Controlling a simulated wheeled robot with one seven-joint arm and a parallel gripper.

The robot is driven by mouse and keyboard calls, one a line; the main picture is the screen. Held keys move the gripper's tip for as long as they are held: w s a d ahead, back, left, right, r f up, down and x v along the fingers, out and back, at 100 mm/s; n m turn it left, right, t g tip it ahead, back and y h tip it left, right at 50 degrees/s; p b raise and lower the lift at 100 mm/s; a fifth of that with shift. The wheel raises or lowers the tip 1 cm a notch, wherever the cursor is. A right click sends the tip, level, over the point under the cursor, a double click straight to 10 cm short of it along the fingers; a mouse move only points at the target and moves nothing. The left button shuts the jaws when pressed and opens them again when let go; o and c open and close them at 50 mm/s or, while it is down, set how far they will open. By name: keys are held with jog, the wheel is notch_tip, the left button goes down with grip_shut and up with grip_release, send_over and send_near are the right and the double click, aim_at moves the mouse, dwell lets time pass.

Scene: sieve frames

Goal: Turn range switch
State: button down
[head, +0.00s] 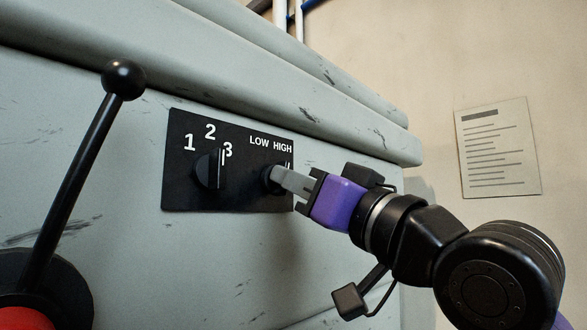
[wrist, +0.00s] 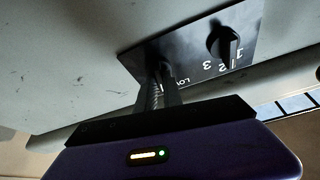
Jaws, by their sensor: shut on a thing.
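A black panel (head: 240,196) on the grey-green machine carries two black knobs. The range switch (head: 269,178) is the right knob, under the words LOW and HIGH. My gripper (head: 275,178) is shut on this knob, and its fingers hide much of it. A white mark shows near HIGH, but I cannot tell for sure which way the knob points. In the wrist view my gripper (wrist: 156,72) reaches the panel (wrist: 190,50), which appears upside down.
A black lever with a ball top (head: 123,79) rises at the left from a black and red hub (head: 40,295). A ledge of the machine (head: 220,60) juts out above the panel. A printed sheet (head: 497,148) hangs on the wall at the right.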

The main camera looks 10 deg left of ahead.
jog(key=shift+r+m+t+h+p, duration=0.1)
jog(key=shift+m+t+h+p, duration=0.15)
jog(key=shift+m+h+p, duration=0.6)
jog(key=shift+m+t+h+p, duration=0.1)
jog(key=shift+m+t+p, duration=0.25)
jog(key=shift+m, duration=1)
jog(key=shift+r+m+t+h+p, duration=0.15)
jog(key=shift+m+h+p, duration=0.4)
jog(key=shift+m, duration=0.55)
jog(key=shift+f, duration=0.15)
jog(key=c, duration=1.5)
grip_release()
jog(key=shift+s, duration=0.1)
jog(key=b+v, duration=0.2)
jog(key=v, duration=0.5)
jog(key=shift+s+d+f, duration=0.15)
jog(key=shift+s+f, duration=0.05)
jog(key=shift+s, duration=0.1)
